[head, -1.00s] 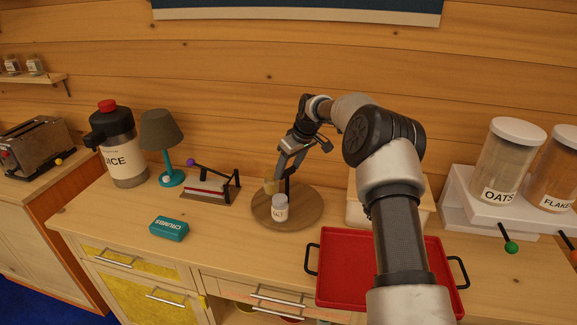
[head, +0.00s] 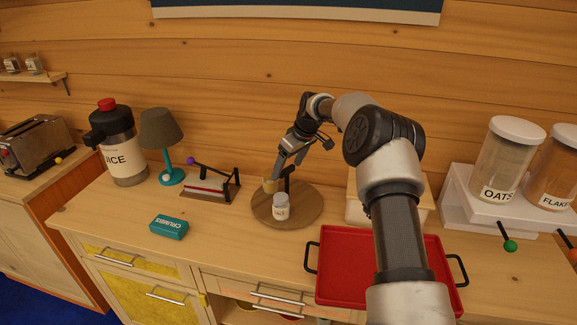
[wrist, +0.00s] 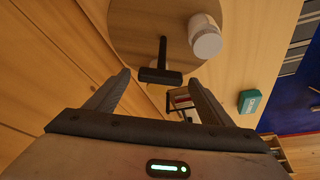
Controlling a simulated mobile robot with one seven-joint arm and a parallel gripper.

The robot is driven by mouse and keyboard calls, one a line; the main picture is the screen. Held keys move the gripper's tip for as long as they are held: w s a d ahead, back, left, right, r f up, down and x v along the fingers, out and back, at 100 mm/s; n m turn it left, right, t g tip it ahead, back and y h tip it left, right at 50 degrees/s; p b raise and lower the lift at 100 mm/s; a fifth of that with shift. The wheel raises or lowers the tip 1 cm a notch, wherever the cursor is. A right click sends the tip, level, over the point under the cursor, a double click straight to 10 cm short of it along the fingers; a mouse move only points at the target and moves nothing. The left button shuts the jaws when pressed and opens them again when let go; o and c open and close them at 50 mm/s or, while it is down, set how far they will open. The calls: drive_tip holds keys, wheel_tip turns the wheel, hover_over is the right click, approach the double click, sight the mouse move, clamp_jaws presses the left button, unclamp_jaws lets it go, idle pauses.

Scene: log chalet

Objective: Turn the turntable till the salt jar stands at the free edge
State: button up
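The turntable (head: 309,213) is a round brown wooden disc on the counter. The white-lidded salt jar (head: 281,208) stands upright on its front part, left of centre, and shows in the wrist view (wrist: 206,40). A black T-shaped handle (wrist: 162,74) rises from the disc. A yellowish jar (head: 268,185) stands at the back left, partly hidden by a finger. My gripper (head: 287,168) is over the back of the turntable. In the wrist view its fingers (wrist: 158,80) are spread, with the handle's bar between their tips; contact cannot be told.
A red tray (head: 340,285) lies front right, and a pale bin (head: 358,208) stands right of the turntable, partly behind my arm. A teal box (head: 169,228), a black-framed stand (head: 212,190) and a lamp (head: 161,135) are to the left. Counter in front of the turntable is clear.

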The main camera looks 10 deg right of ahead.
drive_tip(key=v, duration=1.7)
drive_tip(key=shift+r+b, duration=0.2)
drive_tip(key=shift+b, duration=0.2)
drive_tip(key=shift+s, duration=0.1)
